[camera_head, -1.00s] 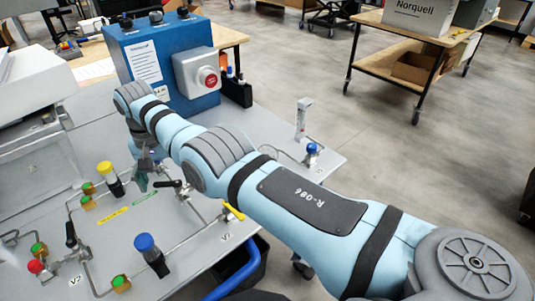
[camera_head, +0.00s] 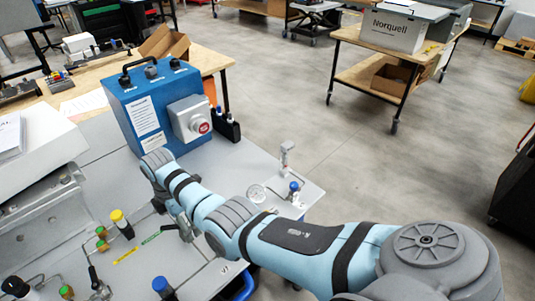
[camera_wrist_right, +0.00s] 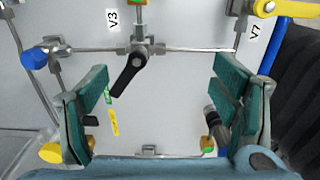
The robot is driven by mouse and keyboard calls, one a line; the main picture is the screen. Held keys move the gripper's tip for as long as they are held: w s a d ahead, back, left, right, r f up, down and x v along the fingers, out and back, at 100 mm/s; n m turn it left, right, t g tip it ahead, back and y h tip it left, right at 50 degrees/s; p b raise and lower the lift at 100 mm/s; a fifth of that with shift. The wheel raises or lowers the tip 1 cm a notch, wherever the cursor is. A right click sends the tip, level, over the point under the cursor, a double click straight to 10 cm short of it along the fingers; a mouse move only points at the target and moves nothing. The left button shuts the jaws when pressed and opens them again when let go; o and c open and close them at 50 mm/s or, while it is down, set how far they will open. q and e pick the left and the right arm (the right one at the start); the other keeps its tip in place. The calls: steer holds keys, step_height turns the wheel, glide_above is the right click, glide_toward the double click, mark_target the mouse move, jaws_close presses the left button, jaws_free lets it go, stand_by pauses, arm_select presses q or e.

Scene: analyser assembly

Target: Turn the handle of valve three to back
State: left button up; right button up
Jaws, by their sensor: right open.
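Valve three, labelled V3 (camera_wrist_right: 113,17) in the right wrist view, has a black lever handle (camera_wrist_right: 128,74). The lever slants down and to the left from its pivot there. My right gripper (camera_wrist_right: 163,105) is open, with one green-padded finger on each side of the picture. The lever lies between the fingers' sides, nearer the left finger, and nothing is gripped. My left gripper is not in view.
A yellow handle (camera_wrist_right: 265,8) stands by the V7 label. Blue-capped (camera_head: 162,286) and yellow-capped (camera_head: 118,216) cylinders rise from the panel. Another black lever (camera_head: 94,277) is at lower left. A blue box (camera_head: 155,110) stands behind. Thin pipes cross the panel.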

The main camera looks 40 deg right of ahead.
step_height(320, 180, up, 11)
steer(key=p, duration=0.1)
steer(key=s+d+f+m, duration=0.2)
steer(key=s+f, duration=0.1)
steer(key=f, duration=0.2)
steer(key=s+d+f+m, duration=0.2)
steer(key=s+f+m, duration=0.1)
steer(key=f, duration=0.1)
steer(key=s+d+f+m+t, duration=0.1)
steer(key=s+d+f+m, duration=0.1)
steer(key=f, duration=0.3)
steer(key=shift+s+f+m, duration=0.3)
steer(key=shift+s+m, duration=0.3)
steer(key=shift+s, duration=0.15)
steer(key=s+f+m, duration=0.1)
steer(key=s, duration=0.1)
steer(key=s+d+f+m, duration=0.1)
steer(key=s, duration=0.1)
steer(key=s+d+f+m+t, duration=0.1)
steer(key=s, duration=0.1)
steer(key=shift+d+f, duration=0.2)
steer(key=shift+d, duration=0.05)
steer(key=s+d+f+m, duration=0.1)
steer(key=s+d+m, duration=0.1)
steer(key=s, duration=0.6)
steer(key=shift+m+t+h, duration=0.3)
steer(key=shift+m+h, duration=0.1)
steer(key=shift+m, duration=0.5)
